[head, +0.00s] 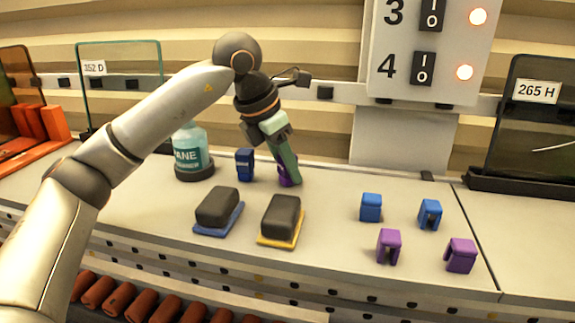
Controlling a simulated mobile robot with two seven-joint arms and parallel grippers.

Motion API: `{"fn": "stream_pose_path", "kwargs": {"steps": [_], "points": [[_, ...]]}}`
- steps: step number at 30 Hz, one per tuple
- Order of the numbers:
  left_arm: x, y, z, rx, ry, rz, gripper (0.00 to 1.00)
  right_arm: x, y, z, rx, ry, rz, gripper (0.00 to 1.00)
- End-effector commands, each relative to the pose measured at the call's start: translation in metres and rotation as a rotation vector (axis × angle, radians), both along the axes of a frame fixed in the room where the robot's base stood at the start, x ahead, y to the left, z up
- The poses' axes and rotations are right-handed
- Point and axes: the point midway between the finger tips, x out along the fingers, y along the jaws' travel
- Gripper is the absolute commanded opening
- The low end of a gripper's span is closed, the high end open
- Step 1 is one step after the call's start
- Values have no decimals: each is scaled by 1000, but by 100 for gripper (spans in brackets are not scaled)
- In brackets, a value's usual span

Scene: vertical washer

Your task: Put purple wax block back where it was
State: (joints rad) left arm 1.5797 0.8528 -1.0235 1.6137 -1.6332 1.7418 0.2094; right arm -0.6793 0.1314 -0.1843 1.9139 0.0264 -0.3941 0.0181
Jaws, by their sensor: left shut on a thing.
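A purple wax block (283,178) shows partly between the fingers of my left gripper (288,178), near the back of the light worktop. The left gripper points down and is shut on this block; its green-grey fingers hide most of it. I cannot tell whether the block touches the worktop. Two other purple blocks stand at the right front, one (388,246) nearer the middle and one (461,255) further right. My right gripper is not in view.
A dark blue block (245,164) and a teal-labelled bottle (190,155) stand left of the gripper. Two black-topped sponge-like pads (217,207) (280,220) lie in front. Blue blocks (371,207) (430,214) stand at right. The worktop between pads and right-hand blocks is clear.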

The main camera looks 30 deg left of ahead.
Motion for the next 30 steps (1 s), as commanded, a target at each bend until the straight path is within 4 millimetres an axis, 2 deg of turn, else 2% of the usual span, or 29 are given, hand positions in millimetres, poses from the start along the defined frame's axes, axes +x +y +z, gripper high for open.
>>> {"fn": "stream_pose_path", "kwargs": {"steps": [4, 5, 12, 19, 23, 30], "points": [[0, 0, -4, -1, 0, 0, 0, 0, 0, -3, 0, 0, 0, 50], [0, 0, -2, -1, 0, 0, 39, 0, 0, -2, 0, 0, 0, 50], [0, 0, -2, -1, 0, 0, 65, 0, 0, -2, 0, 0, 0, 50], [0, 0, -2, -1, 0, 0, 65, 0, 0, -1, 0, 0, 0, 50], [-1, 1, 6, -1, -2, 0, 65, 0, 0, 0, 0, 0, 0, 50], [-16, 9, 49, -3, -4, 0, 65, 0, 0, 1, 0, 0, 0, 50]]}}
